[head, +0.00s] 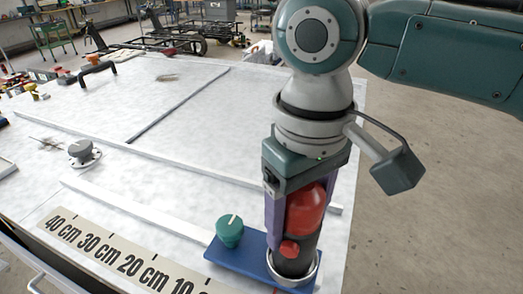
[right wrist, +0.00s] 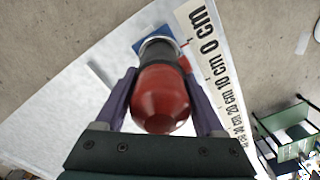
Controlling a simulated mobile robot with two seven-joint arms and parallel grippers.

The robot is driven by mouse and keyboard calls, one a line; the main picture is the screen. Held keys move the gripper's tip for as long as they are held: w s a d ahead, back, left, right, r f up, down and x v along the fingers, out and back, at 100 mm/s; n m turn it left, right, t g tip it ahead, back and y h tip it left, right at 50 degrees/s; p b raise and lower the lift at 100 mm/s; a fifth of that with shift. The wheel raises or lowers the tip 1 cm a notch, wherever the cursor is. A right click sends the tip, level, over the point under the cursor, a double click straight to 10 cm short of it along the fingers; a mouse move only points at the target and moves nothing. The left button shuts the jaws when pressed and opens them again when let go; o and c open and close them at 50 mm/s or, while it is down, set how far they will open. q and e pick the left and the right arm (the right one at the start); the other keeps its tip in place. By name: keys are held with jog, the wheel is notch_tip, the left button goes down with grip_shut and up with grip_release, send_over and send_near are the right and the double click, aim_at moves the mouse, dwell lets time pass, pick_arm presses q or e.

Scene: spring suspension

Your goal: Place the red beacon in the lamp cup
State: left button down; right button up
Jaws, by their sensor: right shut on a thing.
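The red beacon (head: 306,208) has a rounded red top and a black lower body, with a small red knob on its side. It stands upright between the fingers of my right gripper (head: 290,232), which is shut on it. In the right wrist view the beacon (right wrist: 160,98) sits between both fingers (right wrist: 163,100). The lamp cup (head: 313,278) is a silvery ring on a blue base plate (head: 233,259). The beacon's lower end is at the ring and looks inside it; its depth is hidden. My left gripper is not in view.
A green knob (head: 230,230) stands on the blue plate beside the cup. A ruler strip (head: 120,262) lies along the table's front. A grey knob (head: 81,152) and a black handle (head: 98,73) are further left. The pale table top (head: 180,125) has thin raised strips.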

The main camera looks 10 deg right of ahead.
jog(key=shift+f, duration=0.7)
jog(key=o, duration=1.5)
jog(key=shift+f, duration=0.1)
notch_tip(320, 180, up, 12)
jog(key=shift+r+b, duration=0.1)
jog(key=shift+b, duration=0.9)
